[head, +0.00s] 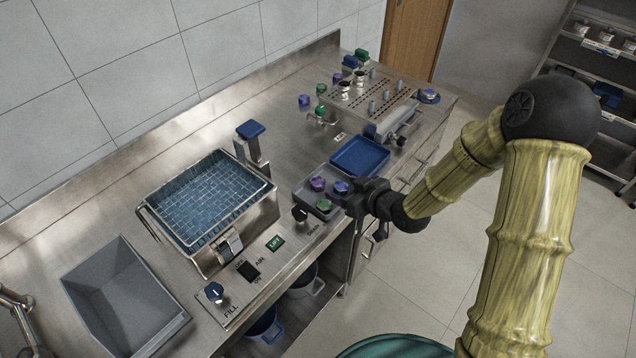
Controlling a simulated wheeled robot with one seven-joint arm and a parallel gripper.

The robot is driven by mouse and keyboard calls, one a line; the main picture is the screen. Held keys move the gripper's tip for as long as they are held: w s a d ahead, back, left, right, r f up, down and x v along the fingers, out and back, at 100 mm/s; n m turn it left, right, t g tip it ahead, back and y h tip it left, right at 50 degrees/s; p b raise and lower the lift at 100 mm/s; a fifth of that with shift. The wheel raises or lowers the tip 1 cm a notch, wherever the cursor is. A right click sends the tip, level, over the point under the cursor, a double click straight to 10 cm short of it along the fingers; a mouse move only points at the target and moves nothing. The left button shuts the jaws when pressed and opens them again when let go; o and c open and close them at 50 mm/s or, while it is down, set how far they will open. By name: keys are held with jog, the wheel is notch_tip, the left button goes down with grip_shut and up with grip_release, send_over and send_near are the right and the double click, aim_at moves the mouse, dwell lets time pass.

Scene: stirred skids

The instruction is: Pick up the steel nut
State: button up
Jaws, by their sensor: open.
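I cannot pick out a steel nut for sure in the head view; it may be too small or hidden. My gripper (350,201) is dark and open, at the right edge of a shallow grey metal tray (303,196). In that tray are a purple piece (318,183), a blue-purple piece (341,187) and a green piece (324,205). The gripper is close beside the blue-purple and green pieces; I cannot tell whether it touches them. Nothing is visibly held.
A blue tray (360,157) lies behind the gripper. A perforated steel rack (352,103) with small pegs stands farther back. A basket-topped bath (213,205) and an empty grey bin (120,295) are to the left.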

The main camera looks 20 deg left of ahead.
aim_at(319, 182)
jog(key=p+x, duration=0.1)
jog(key=x, duration=0.5)
jog(key=shift+w+a+f, duration=0.1)
jog(key=shift+a+f, duration=0.3)
jog(key=shift+a, duration=0.05)
jog(key=shift+f+p+x, duration=0.2)
jog(key=shift+p+x, duration=0.65)
jog(key=shift+x, duration=1.35)
jog(key=shift+d, duration=0.1)
jog(key=c, duration=1.1)
